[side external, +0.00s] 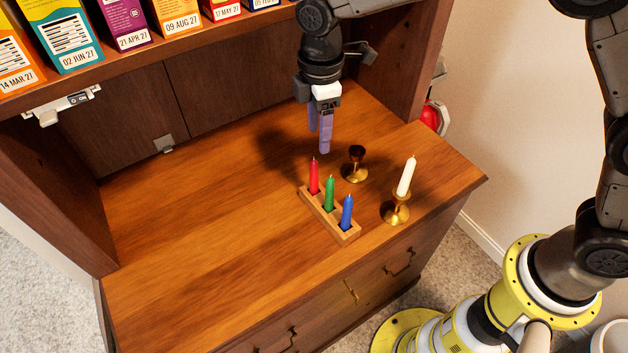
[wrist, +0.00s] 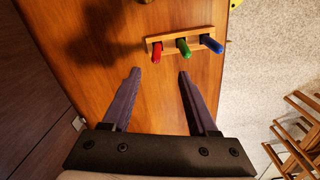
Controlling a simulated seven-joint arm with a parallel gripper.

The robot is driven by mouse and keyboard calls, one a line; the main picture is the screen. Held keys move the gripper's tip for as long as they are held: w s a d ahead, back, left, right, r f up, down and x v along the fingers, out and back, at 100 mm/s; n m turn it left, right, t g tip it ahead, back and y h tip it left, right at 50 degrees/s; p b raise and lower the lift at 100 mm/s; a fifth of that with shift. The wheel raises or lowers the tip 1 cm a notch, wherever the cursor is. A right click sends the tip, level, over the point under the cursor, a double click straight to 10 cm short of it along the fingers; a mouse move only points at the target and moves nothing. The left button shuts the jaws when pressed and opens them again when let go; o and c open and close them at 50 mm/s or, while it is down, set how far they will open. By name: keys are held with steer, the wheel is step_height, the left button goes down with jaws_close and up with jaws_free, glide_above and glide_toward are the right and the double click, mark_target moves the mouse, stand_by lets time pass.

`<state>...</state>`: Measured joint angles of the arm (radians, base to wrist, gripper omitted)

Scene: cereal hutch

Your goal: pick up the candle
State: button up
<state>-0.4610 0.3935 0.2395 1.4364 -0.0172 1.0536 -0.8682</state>
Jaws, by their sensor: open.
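A white candle (side external: 406,176) stands slightly tilted in a brass holder (side external: 396,211) at the right of the wooden top. Red (side external: 314,178), green (side external: 329,194) and blue (side external: 347,213) candles stand in a row in a small wooden block (side external: 345,236); the block (wrist: 150,40) also shows in the wrist view with its red (wrist: 157,52), green (wrist: 184,47) and blue (wrist: 210,43) candles. My gripper (side external: 321,145) is open and empty, pointing down above the top, behind the block. In the wrist view my gripper (wrist: 158,75) has its fingers spread, apart from the candles.
An empty brass holder (side external: 355,163) with a dark cup stands behind the block. A shelf of dated cereal boxes (side external: 122,22) overhangs the back. The left part of the wooden top (side external: 190,240) is clear. Hutch side panels (side external: 45,185) bound the space.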

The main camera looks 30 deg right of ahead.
mark_target(314, 175)
steer(key=shift+w+a+f, duration=0.1)
steer(key=shift+w+f, duration=0.05)
steer(key=shift+f, duration=2.15)
steer(key=shift+w+a+f, duration=0.1)
steer(key=shift+w+f, duration=0.1)
steer(key=shift+f, duration=2.05)
steer(key=shift+w+f, duration=0.15)
steer(key=shift+f, duration=2.15)
jaws_close()
